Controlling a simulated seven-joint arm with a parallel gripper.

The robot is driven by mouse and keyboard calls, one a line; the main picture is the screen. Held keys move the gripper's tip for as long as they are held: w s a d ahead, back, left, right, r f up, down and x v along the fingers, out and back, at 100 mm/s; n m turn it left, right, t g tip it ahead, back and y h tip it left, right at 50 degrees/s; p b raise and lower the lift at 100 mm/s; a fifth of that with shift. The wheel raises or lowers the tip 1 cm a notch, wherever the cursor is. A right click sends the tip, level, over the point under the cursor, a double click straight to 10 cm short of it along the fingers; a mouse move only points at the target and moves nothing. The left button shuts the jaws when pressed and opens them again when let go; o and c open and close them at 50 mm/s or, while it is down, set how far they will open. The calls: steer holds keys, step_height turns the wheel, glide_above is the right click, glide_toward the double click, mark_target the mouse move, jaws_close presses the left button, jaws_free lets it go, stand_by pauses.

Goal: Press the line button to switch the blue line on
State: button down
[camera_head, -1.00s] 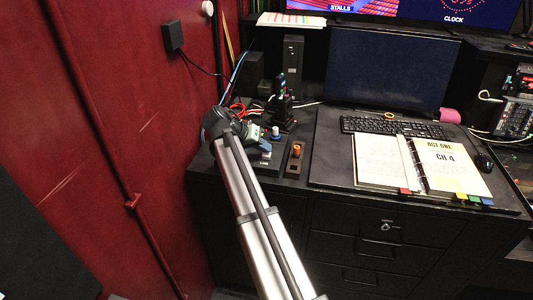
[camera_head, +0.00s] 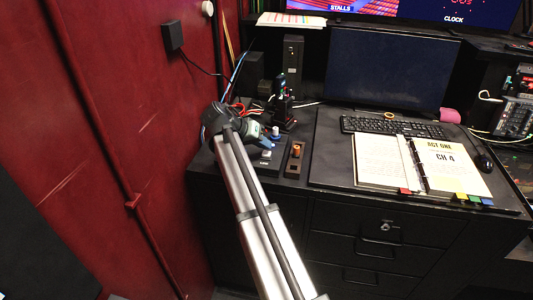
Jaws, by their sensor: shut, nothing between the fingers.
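My gripper (camera_head: 268,143) is at the left end of the desk, over a small dark panel with a blue-topped knob (camera_head: 276,132) and a small light button or switch (camera_head: 265,153). It is shut and empty, small in view and partly hidden by my wrist. I cannot tell whether it touches the panel. A narrow dark box with an orange-brown knob (camera_head: 296,149) stands just to the right. No label is readable, so I cannot tell which control is the line button. No lit blue line can be made out.
A black handset-like unit (camera_head: 283,103) on a stand and loose cables are behind the panel. An open binder (camera_head: 420,162), keyboard (camera_head: 395,127) and dark monitor (camera_head: 390,66) fill the desk to the right. A red wall (camera_head: 110,150) is close on the left.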

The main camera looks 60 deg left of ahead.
mark_target(264, 153)
steer(key=shift+r, duration=0.3)
steer(key=shift+r, duration=2.4)
